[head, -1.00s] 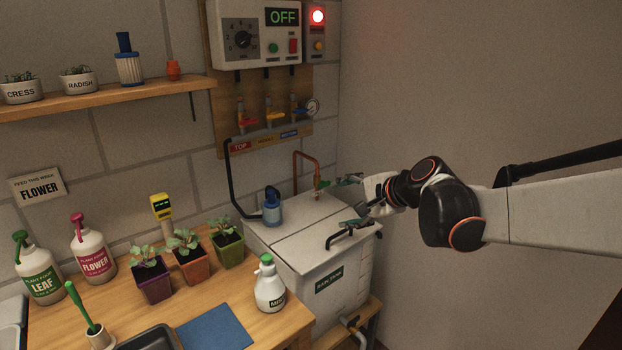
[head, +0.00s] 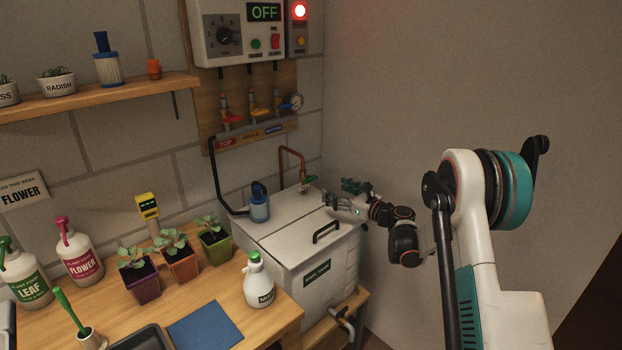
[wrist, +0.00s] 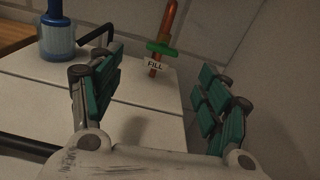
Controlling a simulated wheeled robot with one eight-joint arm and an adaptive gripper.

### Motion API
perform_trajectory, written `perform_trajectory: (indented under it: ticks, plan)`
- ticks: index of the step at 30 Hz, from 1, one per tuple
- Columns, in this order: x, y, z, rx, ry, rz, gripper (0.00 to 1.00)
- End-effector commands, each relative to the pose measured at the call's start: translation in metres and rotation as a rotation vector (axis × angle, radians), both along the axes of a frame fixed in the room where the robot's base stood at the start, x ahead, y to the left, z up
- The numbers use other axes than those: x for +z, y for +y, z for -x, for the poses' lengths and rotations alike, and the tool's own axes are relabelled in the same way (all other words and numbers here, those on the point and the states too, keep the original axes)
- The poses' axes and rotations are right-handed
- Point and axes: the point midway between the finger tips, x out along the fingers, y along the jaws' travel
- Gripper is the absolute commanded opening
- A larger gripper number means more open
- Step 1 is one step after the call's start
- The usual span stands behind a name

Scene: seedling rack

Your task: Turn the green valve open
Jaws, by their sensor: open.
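The green valve (head: 307,179) is a small handle on a copper pipe that rises at the back right of the white tank lid. In the wrist view its green handle (wrist: 162,49) lies crosswise on the pipe above a FILL tag (wrist: 154,64). My gripper (head: 338,194) is open and empty over the tank's right side, in front and to the right of the valve. In the wrist view the teal-padded fingers (wrist: 160,88) stand wide apart, with the valve beyond them and between them in the picture. They do not touch it.
The white tank (head: 290,236) has a black lid handle (head: 326,232) in front. A blue pump (head: 259,203) stands on the lid's left side. The right side is bare wall.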

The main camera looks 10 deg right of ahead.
Motion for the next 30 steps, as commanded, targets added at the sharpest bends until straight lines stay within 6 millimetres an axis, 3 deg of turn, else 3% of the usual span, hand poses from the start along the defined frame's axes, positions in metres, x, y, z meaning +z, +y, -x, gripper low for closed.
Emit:
perform_trajectory:
  ticks: [8, 24, 30]
  plan:
    - [-0.012, -0.001, -0.011, -0.007, 0.016, -0.071, 0.70]
    - [-0.014, 0.057, -0.089, -0.006, 0.015, -0.067, 0.70]
    - [-0.012, 0.071, -0.109, -0.007, 0.015, -0.067, 0.70]
